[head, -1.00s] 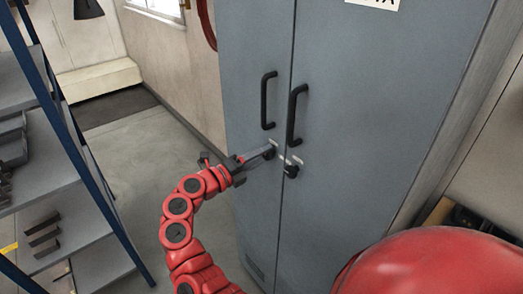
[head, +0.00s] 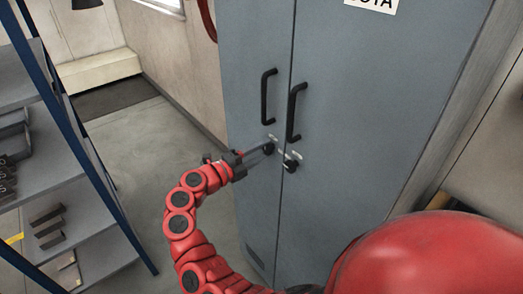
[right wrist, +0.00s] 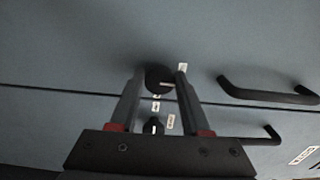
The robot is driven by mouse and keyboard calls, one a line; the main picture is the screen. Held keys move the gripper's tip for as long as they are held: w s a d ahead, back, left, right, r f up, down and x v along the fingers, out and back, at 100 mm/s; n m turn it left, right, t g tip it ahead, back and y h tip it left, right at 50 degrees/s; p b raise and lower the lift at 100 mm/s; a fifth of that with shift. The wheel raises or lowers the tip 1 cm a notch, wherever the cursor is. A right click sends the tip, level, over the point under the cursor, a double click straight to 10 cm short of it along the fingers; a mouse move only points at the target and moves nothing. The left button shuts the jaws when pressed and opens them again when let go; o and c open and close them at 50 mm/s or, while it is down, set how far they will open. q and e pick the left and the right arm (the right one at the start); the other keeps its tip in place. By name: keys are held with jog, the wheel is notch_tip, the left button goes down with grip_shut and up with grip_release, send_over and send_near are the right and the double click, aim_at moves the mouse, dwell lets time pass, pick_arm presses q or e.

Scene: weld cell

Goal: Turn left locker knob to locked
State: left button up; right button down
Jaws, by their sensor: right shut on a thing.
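The grey-blue two-door locker (head: 340,190) stands ahead with both doors shut. The left locker knob (head: 269,148) is small, round and black, on the left door below its handle. My right gripper (head: 266,149) reaches it from the left and is shut on it. In the right wrist view, the left knob (right wrist: 158,78) sits between the tips of my right gripper (right wrist: 156,74), with a pale line on its face. The right locker knob (head: 291,165) is black and free, just across the door seam. Small white labels sit beside the knobs; their text is unreadable. My left gripper is not in view.
Two black bar handles (head: 296,112) stand out from the doors just above the knobs. A blue-posted shelf rack (head: 62,180) with metal parts stands at the left. Open floor (head: 165,125) lies between rack and locker.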

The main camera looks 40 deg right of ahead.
jog(key=shift+c, duration=2)
grip_release()
jog(key=shift+a, duration=0.1)
jog(key=shift+a+f, duration=0.1)
jog(key=shift+a, duration=0.25)
jog(key=s+a+b, duration=0.1)
jog(key=a+b, duration=0.4)
jog(key=a, duration=1.1)
jog(key=shift+s+a, duration=0.15)
jog(key=shift+a, duration=0.1)
